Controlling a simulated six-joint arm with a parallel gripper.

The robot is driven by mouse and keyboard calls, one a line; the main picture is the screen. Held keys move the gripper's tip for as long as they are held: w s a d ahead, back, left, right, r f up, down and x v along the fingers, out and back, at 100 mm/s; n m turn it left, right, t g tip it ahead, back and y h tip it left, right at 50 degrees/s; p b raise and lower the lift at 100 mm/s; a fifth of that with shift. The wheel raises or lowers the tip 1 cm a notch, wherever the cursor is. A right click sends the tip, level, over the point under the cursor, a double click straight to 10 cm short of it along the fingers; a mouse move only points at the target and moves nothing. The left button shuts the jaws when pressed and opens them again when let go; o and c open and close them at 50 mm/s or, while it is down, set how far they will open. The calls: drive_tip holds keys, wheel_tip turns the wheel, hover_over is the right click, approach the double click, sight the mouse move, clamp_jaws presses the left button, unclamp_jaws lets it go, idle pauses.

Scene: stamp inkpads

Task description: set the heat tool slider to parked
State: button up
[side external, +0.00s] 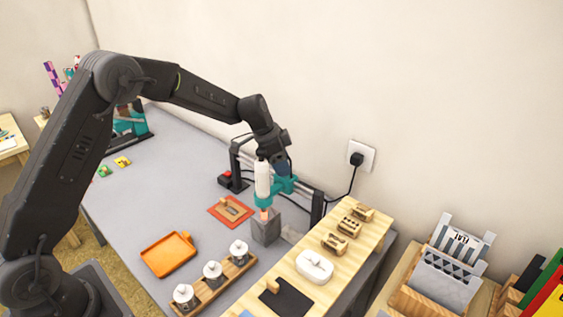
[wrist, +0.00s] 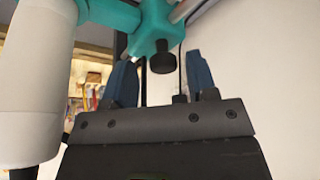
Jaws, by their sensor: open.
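The heat tool (side external: 263,182) is a white upright cylinder with an orange-pink tip, above a grey block (side external: 266,228). It is held by a teal slider (side external: 283,185) on a rail between two black posts. The slider also shows in the wrist view (wrist: 152,22), with a black knob (wrist: 163,58) on it. The white tool body fills the left of that view. My gripper (side external: 283,168) is at the slider, behind the tool. In the wrist view its blue fingers (wrist: 160,72) are open, one on each side of the knob. I cannot tell whether they touch it.
A red stamp pad (side external: 222,215) and orange tray (side external: 168,254) lie left of the block. A rack of white-topped bottles (side external: 222,279) stands in front. A wooden shelf (side external: 317,262) with stamps is at right. A cable runs to the wall socket (side external: 362,155).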

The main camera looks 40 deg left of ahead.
drive_tip(key=v, duration=1.4)
drive_tip(key=s+d+r+n+t+y, duration=0.1)
drive_tip(key=s+d+r+n, duration=0.15)
drive_tip(key=s, duration=0.55)
drive_tip(key=s+d+r+n+y, duration=0.15)
drive_tip(key=s+r, duration=0.25)
drive_tip(key=s, duration=0.5)
drive_tip(key=s+d+f+n, duration=0.1)
drive_tip(key=s+n, duration=0.1)
drive_tip(key=s, duration=0.5)
drive_tip(key=s+f+n+t, duration=0.1)
drive_tip(key=s+f+n, duration=0.1)
drive_tip(key=s, duration=0.6)
drive_tip(key=shift+s+d+f+n+y, duration=0.2)
drive_tip(key=shift+d+n+y, duration=0.2)
drive_tip(key=shift+n, duration=0.1)
